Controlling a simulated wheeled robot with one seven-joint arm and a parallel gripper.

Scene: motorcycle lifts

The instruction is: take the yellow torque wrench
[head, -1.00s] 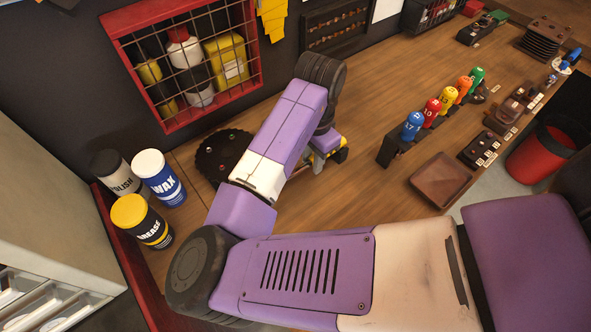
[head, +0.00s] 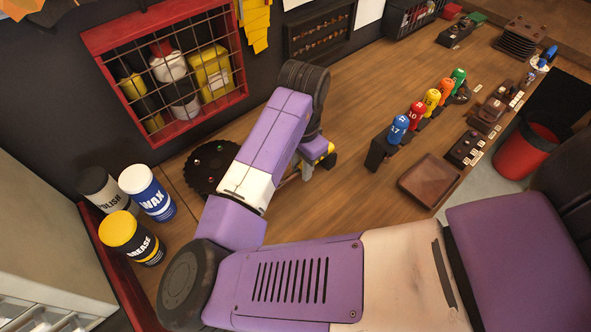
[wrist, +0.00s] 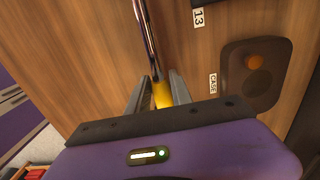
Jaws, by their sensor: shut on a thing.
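The yellow torque wrench (wrist: 162,94) shows in the wrist view as a yellow grip with a shiny metal shaft running up to the top edge. My gripper (wrist: 159,80) has one finger on each side of the yellow grip and is shut on it. The lower end of the wrench is hidden behind my gripper body. In the head view my gripper (head: 310,170) is low over the wooden bench, mostly covered by my arm. A small yellow and black part shows beside it.
A row of coloured numbered sockets (head: 398,130) stands right of my gripper, with an empty brown tray (head: 405,184) nearby. A dark toothed disc (head: 197,166) lies to the left. Grease (head: 119,229) and wax (head: 148,190) cans stand at the bench's left end. A red bin (head: 524,150) is at right.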

